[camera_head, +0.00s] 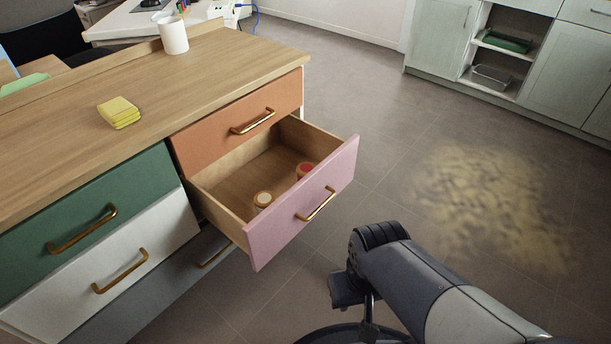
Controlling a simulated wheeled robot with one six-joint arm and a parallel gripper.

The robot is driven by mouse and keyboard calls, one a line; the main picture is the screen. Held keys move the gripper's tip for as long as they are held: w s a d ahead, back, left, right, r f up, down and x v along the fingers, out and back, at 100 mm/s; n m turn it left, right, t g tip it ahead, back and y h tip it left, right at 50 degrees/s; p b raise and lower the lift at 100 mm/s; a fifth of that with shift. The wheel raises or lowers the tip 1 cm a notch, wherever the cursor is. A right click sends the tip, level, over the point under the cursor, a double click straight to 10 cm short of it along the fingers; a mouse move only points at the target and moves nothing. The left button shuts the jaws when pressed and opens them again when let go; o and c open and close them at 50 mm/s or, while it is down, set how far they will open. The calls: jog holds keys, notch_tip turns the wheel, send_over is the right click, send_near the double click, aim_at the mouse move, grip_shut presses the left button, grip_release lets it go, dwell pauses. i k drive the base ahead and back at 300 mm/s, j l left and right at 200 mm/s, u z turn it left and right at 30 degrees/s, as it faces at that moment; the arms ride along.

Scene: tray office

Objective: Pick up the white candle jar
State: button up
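A pink-fronted drawer (329,196) stands pulled out from the wooden-topped cabinet. Inside it, near the front panel, is a small jar with a pale, whitish top (263,198), which looks like the white candle jar. A second small jar with a red top (305,169) stands to its right. The drawer front hides the lower part of both jars. My gripper (346,289) is at the bottom, right of and apart from the drawer. It is dark and partly hidden by my arm, so I cannot tell whether its fingers are open.
The cabinet top (200,85) holds a yellow sticky-note stack (119,112) and a white pen cup (173,36). An orange drawer (239,119) above the open one is shut.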

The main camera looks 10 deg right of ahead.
aim_at(262, 200)
jog(key=i+l+u, duration=0.25)
jog(key=i+l, duration=0.5)
jog(key=i, duration=0.15)
